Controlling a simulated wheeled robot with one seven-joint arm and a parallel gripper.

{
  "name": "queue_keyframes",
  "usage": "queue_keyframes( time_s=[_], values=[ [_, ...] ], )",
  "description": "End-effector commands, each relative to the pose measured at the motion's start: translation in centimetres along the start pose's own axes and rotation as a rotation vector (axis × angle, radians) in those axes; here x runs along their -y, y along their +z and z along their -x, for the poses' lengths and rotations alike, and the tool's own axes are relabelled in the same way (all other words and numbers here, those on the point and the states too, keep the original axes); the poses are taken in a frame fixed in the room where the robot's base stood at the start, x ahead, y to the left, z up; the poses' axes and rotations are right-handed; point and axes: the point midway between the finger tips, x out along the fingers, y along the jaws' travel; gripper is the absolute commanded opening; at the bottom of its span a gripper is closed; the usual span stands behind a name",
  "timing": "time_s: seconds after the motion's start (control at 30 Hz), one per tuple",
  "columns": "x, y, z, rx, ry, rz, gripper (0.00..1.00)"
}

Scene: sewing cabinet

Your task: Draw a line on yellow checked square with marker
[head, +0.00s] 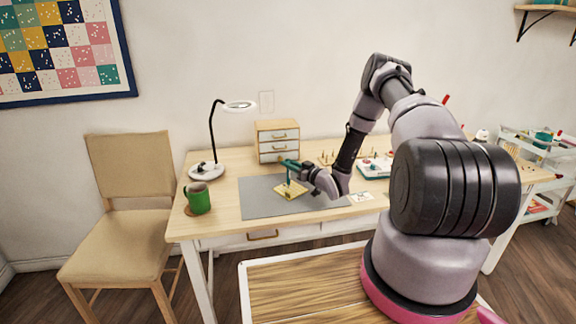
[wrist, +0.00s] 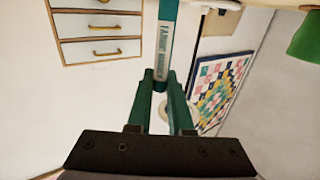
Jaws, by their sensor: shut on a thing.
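The yellow checked square (head: 291,189) lies on the grey mat (head: 258,205) on the desk. My gripper (head: 287,166) is above it, reaching in from the right. In the wrist view my green fingers (wrist: 166,90) are shut on a marker (wrist: 165,40) with a teal and white barrel and printed lettering. In the head view the marker is small and stands roughly upright between my gripper and the square. Its tip is too small to tell whether it touches the cloth. The square does not show in the wrist view.
A small drawer box (head: 277,141) is behind my gripper. Several sewing items sit to the right, partly behind my arm. The mat's left part is clear. A chair (head: 128,205) stands left.

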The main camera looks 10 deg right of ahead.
Motion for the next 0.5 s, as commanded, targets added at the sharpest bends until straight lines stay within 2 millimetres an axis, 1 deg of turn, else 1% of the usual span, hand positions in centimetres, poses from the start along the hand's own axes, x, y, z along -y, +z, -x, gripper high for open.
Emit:
queue_keyframes(
  time_s=[0.5],
  values=[
    [-0.34,0.01,0.01,0.0,0.001,0.0,0.0]
  ],
)
